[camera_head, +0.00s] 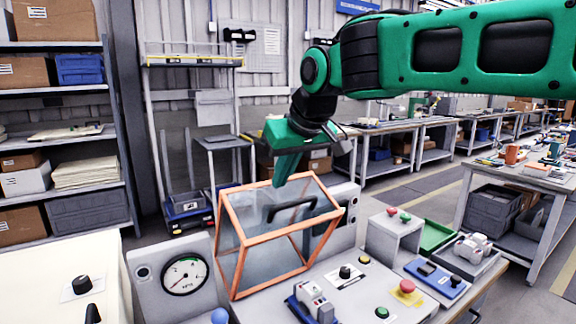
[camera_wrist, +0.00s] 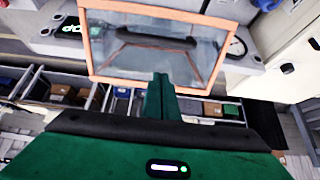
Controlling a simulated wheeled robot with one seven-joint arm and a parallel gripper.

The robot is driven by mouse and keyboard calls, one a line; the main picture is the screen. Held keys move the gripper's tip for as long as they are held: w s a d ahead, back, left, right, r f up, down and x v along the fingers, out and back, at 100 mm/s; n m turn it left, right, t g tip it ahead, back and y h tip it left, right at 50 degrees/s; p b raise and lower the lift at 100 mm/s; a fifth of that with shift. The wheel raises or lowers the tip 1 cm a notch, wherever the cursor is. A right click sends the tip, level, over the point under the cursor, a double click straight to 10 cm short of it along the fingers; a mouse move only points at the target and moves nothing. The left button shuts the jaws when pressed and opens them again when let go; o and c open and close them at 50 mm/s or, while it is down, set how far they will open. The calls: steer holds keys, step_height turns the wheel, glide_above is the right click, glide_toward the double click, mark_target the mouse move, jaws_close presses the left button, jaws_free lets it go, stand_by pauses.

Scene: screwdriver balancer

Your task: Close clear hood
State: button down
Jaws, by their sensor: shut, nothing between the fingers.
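The clear hood (camera_head: 290,229) is a see-through box with orange edges on the grey bench at the centre of the head view. It sits tilted, with its orange frame at a slant to the bench top. A dark handle (camera_head: 291,208) shows on its upper panel. My gripper (camera_head: 281,184) points down at the hood's upper far edge, with its green fingers together and empty. In the wrist view the hood (camera_wrist: 160,9) fills the upper middle, and my fingertips (camera_wrist: 161,77) overlap its near edge. I cannot tell whether they touch it.
A round gauge (camera_head: 186,275) stands left of the hood. Right of it are a black knob (camera_head: 345,272), a red button (camera_head: 407,286) and a grey box (camera_head: 396,232) with buttons. A blue-based device (camera_head: 313,300) lies in front. The space above the hood is free apart from my arm.

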steer(key=shift+x, duration=0.8)
steer(key=shift+s+d+f, duration=0.1)
steer(key=shift+s+f, duration=0.1)
steer(key=shift+f, duration=0.05)
steer(key=shift+s+d, duration=0.4)
steer(key=shift+s, duration=0.15)
steer(key=shift+s+d+f, duration=0.35)
steer(key=shift+s+d, duration=0.2)
steer(key=shift+s, duration=0.25)
steer(key=shift+s, duration=0.1)
